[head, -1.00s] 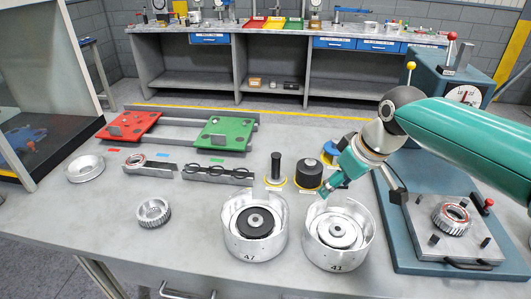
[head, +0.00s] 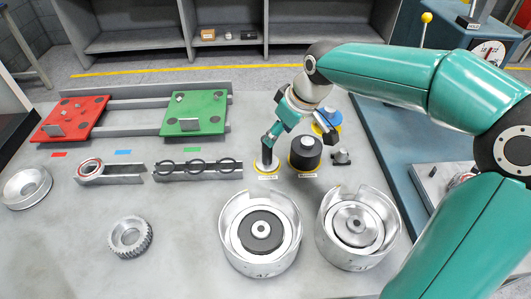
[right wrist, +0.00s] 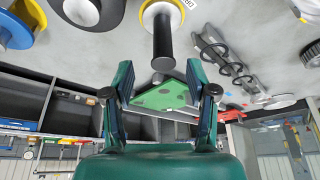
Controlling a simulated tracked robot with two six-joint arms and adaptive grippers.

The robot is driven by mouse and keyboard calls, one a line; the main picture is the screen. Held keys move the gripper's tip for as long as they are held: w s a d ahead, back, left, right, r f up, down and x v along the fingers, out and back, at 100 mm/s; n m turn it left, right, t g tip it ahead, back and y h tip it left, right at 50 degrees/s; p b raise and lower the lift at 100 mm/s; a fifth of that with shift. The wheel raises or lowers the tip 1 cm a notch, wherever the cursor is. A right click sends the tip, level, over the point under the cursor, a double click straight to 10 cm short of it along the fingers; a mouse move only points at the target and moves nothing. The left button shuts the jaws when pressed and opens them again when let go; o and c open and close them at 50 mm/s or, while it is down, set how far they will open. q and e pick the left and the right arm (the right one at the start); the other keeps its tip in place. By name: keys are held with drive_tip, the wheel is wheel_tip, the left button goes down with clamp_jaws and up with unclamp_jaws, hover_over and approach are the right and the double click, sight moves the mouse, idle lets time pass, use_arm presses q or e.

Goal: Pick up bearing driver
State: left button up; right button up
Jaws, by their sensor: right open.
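The bearing driver, which I take to be the slim black post (head: 266,158), stands upright on a round yellow-rimmed base on the bench. My right gripper (head: 270,142) is at its top and partly hides it. In the right wrist view the black post (right wrist: 163,40) points in from the top, and its free end lies at the mouth between the fingertips of my right gripper (right wrist: 160,78). The fingers are spread apart, with a gap on both sides of the post. My left gripper is out of view.
A wider black cylinder (head: 305,152) stands close to the right of the post, with a blue-topped piece (head: 328,121) behind. Two metal housings, left (head: 230,218) and right (head: 329,245), stand in front. A rail with black rings (head: 198,175) lies left.

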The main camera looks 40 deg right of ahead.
sight(267, 153)
drive_tip(key=x, duration=0.5)
drive_tip(key=shift+a+f, duration=0.1)
drive_tip(key=shift+f, duration=0.2)
drive_tip(key=shift+x, duration=2.55)
drive_tip(key=shift+s+a, duration=0.1)
clamp_jaws()
drive_tip(key=shift+r, duration=0.1)
